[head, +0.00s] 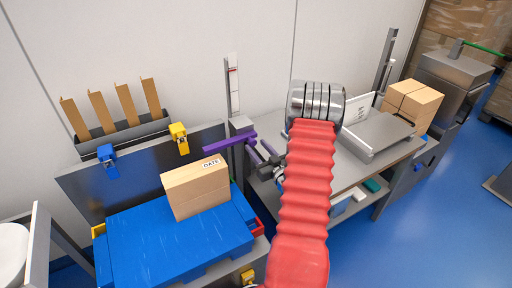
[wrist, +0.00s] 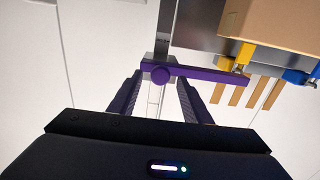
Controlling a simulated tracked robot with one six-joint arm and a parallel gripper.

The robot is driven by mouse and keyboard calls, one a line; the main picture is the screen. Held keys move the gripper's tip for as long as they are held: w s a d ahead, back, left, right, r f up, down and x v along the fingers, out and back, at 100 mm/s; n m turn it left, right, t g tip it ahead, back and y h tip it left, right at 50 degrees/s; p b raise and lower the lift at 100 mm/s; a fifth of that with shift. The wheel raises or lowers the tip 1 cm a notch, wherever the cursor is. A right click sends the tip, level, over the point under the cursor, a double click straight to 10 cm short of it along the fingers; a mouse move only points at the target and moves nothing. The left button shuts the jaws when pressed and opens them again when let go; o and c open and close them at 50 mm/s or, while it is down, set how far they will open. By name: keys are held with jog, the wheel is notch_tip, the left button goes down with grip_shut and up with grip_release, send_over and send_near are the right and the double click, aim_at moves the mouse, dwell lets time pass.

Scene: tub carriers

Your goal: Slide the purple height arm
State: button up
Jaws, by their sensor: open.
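The purple height arm (head: 228,143) sticks out to the left from a carriage on an upright grey post (head: 233,90) in the head view. In the wrist view the purple bar (wrist: 205,74) runs to the right, with a round purple knob (wrist: 160,75) at its post end. My gripper (head: 262,156) is open just in front of that end. In the wrist view its two fingers (wrist: 160,80) stand on either side of the knob, with gaps left and right. I cannot tell whether either finger touches it.
A cardboard box (head: 196,188) marked DATE stands on a blue tub (head: 180,245) beneath the arm's free end. Yellow (head: 179,138) and blue (head: 107,160) clips sit on the panel behind. A grey bench (head: 350,160) with a scale (head: 375,136) stands at the right.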

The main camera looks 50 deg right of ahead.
jog(key=shift+w+d, duration=0.2)
jog(key=shift+w, duration=0.4)
jog(key=shift+c, duration=0.4)
grip_shut()
